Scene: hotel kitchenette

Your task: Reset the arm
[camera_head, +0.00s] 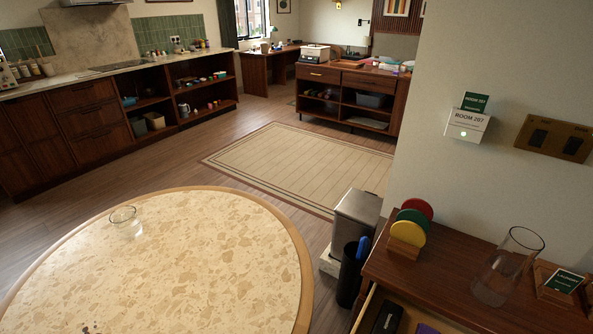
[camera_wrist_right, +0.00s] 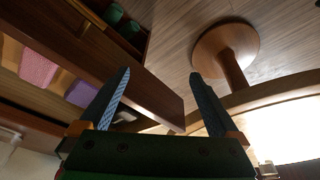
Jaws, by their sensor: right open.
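My right gripper (camera_wrist_right: 160,74) shows in the right wrist view. Its two blue-grey fingers are spread apart with nothing between them. Behind the fingers are a dark wooden edge (camera_wrist_right: 150,88) of furniture and the floor. The round table's pedestal base (camera_wrist_right: 226,52) stands beyond the fingers, to the right. No arm or gripper of mine can be made out in the head view, and my left gripper is in neither view.
A round stone-topped table (camera_head: 200,265) holds a glass bowl (camera_head: 125,222). At right, a wooden cabinet (camera_head: 440,275) carries coloured discs (camera_head: 411,222) and a glass vase (camera_head: 505,268). A bin (camera_head: 355,222) and black holder (camera_head: 350,275) stand between them. The floor around the rug (camera_head: 305,165) is clear.

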